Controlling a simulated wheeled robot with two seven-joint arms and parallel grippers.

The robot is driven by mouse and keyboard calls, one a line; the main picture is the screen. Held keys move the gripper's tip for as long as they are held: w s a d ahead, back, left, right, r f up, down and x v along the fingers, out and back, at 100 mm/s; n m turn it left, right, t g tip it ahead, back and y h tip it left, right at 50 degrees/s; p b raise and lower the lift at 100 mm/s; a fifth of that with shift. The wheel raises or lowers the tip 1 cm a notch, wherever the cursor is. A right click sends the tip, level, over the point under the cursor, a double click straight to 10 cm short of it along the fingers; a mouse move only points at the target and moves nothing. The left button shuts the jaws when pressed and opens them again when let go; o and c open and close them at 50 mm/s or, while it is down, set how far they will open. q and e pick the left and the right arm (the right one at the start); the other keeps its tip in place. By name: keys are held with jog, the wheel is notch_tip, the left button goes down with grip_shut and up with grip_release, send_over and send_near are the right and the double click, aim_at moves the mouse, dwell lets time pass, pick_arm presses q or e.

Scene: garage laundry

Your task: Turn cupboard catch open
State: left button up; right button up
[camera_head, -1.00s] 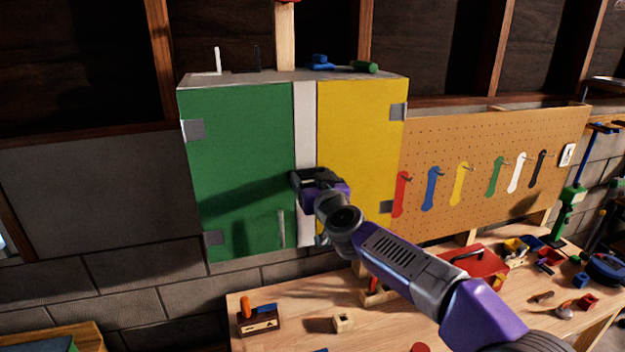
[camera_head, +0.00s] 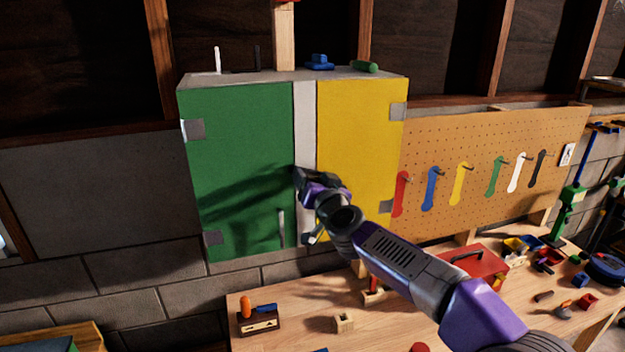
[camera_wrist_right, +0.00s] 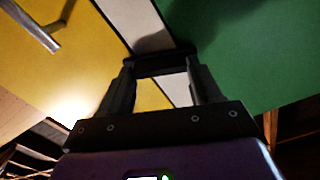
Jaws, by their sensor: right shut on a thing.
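The cupboard (camera_head: 290,76) hangs on the wall with a green door (camera_head: 235,130) on the left and a yellow door (camera_head: 355,120) on the right. A white strip (camera_head: 305,115) runs between them, and both doors look shut. My right gripper (camera_head: 302,178) is at the strip, beside the green door's edge. In the right wrist view a dark bar, the catch (camera_wrist_right: 158,64), lies across the strip between my fingers, which are shut on it. My gripper hides the catch in the head view. My left gripper is not in view.
The green door has a bar handle (camera_head: 281,228); the yellow door's handle (camera_wrist_right: 35,27) shows in the wrist view. A pegboard (camera_head: 490,140) with colored wrenches is at right. A workbench (camera_head: 290,335) below holds a red toolbox (camera_head: 478,264) and small items.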

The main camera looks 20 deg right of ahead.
jog(key=m+b, duration=0.1)
jog(key=m, duration=0.5)
jog(key=m+b, duration=0.1)
jog(key=m, duration=0.6)
jog(key=shift+d+f+m, duration=0.1)
jog(key=shift+f+m, duration=0.1)
jog(key=shift+m, duration=0.1)
dwell(0.4)
jog(key=o, duration=1.1)
jog(key=shift+c, duration=0.2)
jog(key=s+b, duration=0.1)
jog(key=s, duration=0.6)
jog(key=shift+s+d, duration=0.15)
jog(key=shift+s, duration=0.15)
